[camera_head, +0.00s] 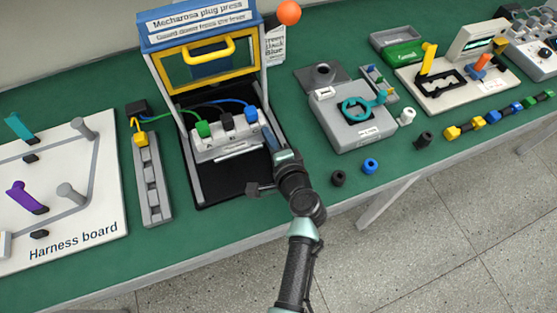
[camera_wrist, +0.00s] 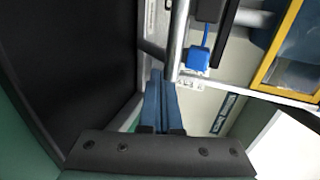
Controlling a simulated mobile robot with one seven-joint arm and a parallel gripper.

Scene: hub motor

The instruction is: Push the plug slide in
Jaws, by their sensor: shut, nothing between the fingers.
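The plug slide (camera_head: 228,147) is a light grey block with a bar along its front. It sits on the black bed of the plug press (camera_head: 208,15). A green plug (camera_head: 203,129), a black plug (camera_head: 227,121) and a blue plug (camera_head: 251,113) stand in it in a row. My gripper (camera_head: 268,137) is at the right end of the slide, with its blue fingers shut and empty. In the wrist view the fingers (camera_wrist: 161,78) end close to a silver bar (camera_wrist: 179,38), near the blue plug (camera_wrist: 198,58). I cannot tell whether they touch.
The yellow-framed guard (camera_head: 158,72) with its yellow handle (camera_head: 209,51) stands above and behind the slide. Cables run to the plugs from the left. A grey slotted rail (camera_head: 154,185) and the harness board (camera_head: 103,219) lie left. A grey fixture (camera_head: 345,130) stands right.

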